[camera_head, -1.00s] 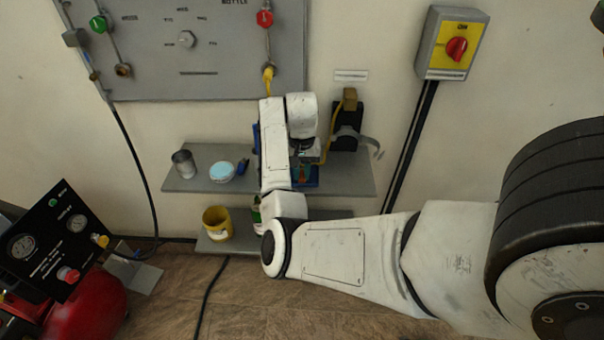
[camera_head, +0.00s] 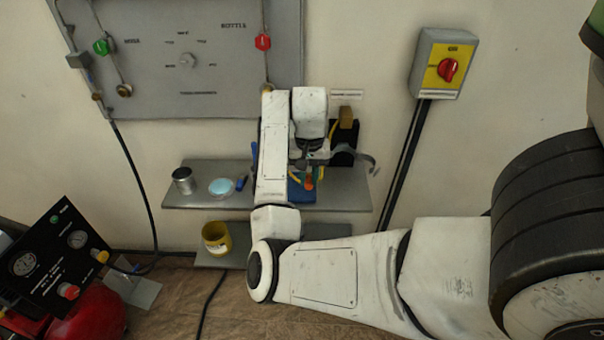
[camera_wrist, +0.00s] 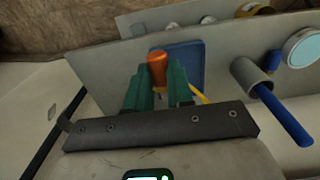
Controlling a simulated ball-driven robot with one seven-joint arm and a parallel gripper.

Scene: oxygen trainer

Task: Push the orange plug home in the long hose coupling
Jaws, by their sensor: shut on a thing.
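My gripper (camera_wrist: 157,88) has green fingers, shut on the orange plug (camera_wrist: 157,66), whose rounded end stands out between the fingertips. In the head view the plug (camera_head: 309,183) shows as a small orange spot below my wrist, in front of the blue tray (camera_head: 300,193). The blue tray (camera_wrist: 185,62) is behind the plug in the wrist view. A short piece of yellow hose (camera_wrist: 201,94) shows just right of the fingers. I cannot make out the long hose coupling; my arm and fingers hide part of this area.
The grey shelf (camera_head: 345,198) also carries a metal cup (camera_head: 183,181) and a light-blue-topped round container (camera_head: 221,187). A black holder with a grey strap (camera_head: 355,158) stands close right of my wrist. A yellow cup (camera_head: 216,238) is on the lower shelf. A blue pen (camera_wrist: 285,113) lies in a grey tube (camera_wrist: 250,76).

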